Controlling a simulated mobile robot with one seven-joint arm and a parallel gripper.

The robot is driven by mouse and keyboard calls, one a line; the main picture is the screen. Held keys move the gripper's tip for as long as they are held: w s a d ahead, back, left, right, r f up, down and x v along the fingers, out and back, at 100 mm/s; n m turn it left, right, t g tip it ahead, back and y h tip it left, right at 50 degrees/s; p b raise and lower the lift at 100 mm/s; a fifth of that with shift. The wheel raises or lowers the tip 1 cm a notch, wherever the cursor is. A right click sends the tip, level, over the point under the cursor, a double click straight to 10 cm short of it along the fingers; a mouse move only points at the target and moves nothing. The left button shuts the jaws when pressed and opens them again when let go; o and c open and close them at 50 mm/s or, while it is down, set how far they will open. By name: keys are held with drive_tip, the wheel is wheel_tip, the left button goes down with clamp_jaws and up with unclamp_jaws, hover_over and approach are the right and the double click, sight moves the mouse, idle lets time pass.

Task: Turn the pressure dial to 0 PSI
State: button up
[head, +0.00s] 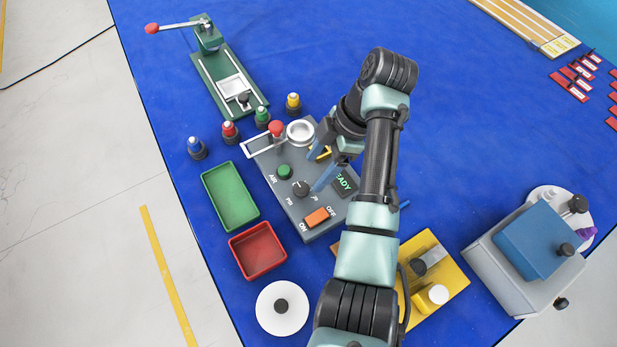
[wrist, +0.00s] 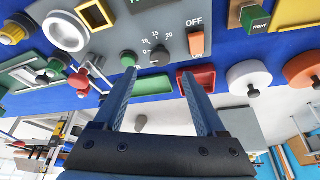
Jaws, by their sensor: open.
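The pressure dial is a small black knob (head: 301,188) on the grey control panel (head: 268,160), between a green button and an orange switch. In the wrist view the dial (wrist: 160,56) shows with printed numbers around it, including 10, 15 and 20. Its pointer is too small to read surely. My gripper (head: 318,174) is open and empty above the panel, close to the dial. In the wrist view the dial appears just beyond my fingertips (wrist: 157,73), between their lines and apart from them. READY on the display is partly hidden by my arm.
The orange ON/OFF switch (head: 317,217) and green button (head: 284,171) flank the dial closely. Green (head: 207,184) and red (head: 236,242) trays lie to the left. A green lever press (head: 226,80) stands behind. A yellow board (head: 450,262) and grey box (head: 490,262) are right.

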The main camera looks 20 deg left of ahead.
drive_tip(key=p+v, duration=0.2)
drive_tip(key=v, duration=0.4)
drive_tip(key=shift+p, duration=0.35)
drive_tip(key=shift+r, duration=0.1)
drive_tip(key=w+a+r+m+t+y, duration=0.1)
drive_tip(key=w+a+r+m+t, duration=0.2)
drive_tip(key=w+r+m+t, duration=0.7)
wheel_tip(320, 180, up, 18)
drive_tip(key=w+d+m+t, duration=0.1)
drive_tip(key=d+m+t, duration=0.1)
drive_tip(key=t, duration=0.5)
drive_tip(key=s+d+r+m+t+h, duration=0.1)
drive_tip(key=s+d+r+m+t, duration=0.2)
drive_tip(key=s+r, duration=0.3)
drive_tip(key=s+d+r+m+t+h, duration=0.2)
drive_tip(key=s+d+r+m+t, duration=0.2)
drive_tip(key=s+r, duration=0.3)
drive_tip(key=s+d+r+m+t+h, duration=0.2)
drive_tip(key=s+r+m+t, duration=0.3)
drive_tip(key=r, duration=0.7)
drive_tip(key=shift+s+d+r+t, duration=0.4)
drive_tip(key=shift+s+d, duration=0.3)
drive_tip(key=shift+s, duration=0.1)
